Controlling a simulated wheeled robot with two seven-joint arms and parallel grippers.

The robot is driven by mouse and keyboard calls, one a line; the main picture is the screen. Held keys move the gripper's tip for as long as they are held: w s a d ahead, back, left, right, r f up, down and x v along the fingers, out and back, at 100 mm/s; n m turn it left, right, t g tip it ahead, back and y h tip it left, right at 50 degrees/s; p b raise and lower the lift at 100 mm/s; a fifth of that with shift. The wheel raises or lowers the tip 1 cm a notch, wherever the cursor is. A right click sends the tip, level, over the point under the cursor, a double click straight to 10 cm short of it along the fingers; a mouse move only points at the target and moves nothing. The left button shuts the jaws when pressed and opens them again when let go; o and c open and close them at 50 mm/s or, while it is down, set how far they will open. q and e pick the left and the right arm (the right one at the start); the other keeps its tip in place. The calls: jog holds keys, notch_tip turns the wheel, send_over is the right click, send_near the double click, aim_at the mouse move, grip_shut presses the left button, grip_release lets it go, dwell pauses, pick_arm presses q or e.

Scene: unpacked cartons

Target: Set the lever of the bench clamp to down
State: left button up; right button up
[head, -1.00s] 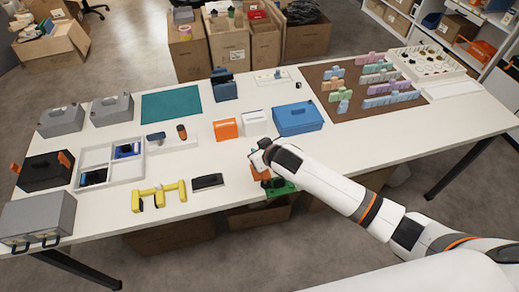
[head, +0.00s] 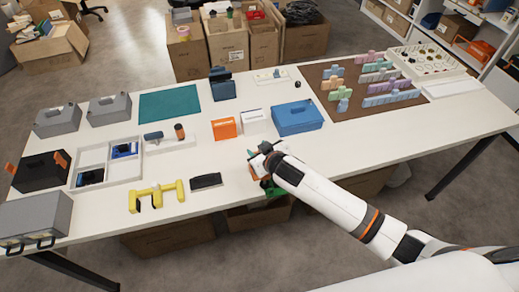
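A green clamp-like fixture (head: 274,190) sits at the table's front edge, right of the black block. An orange part (head: 254,172), which may be its lever, shows just left of my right wrist. My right gripper (head: 257,157) is over this fixture, with the arm reaching in from the lower right. The wrist hides much of the fixture, so the lever's exact position cannot be told. The fingers are small and partly hidden; I cannot tell whether they are open or touch the orange part. My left gripper is not in view.
A black block (head: 206,181) and a yellow bracket (head: 157,195) lie to the left. An orange box (head: 224,128), a white box (head: 254,121) and a blue toolbox (head: 298,117) stand behind the gripper. The white table (head: 400,136) is clear to the right.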

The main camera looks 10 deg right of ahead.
jog(key=shift+s, duration=0.1)
jog(key=v, duration=1.2)
jog(key=shift+b, duration=0.35)
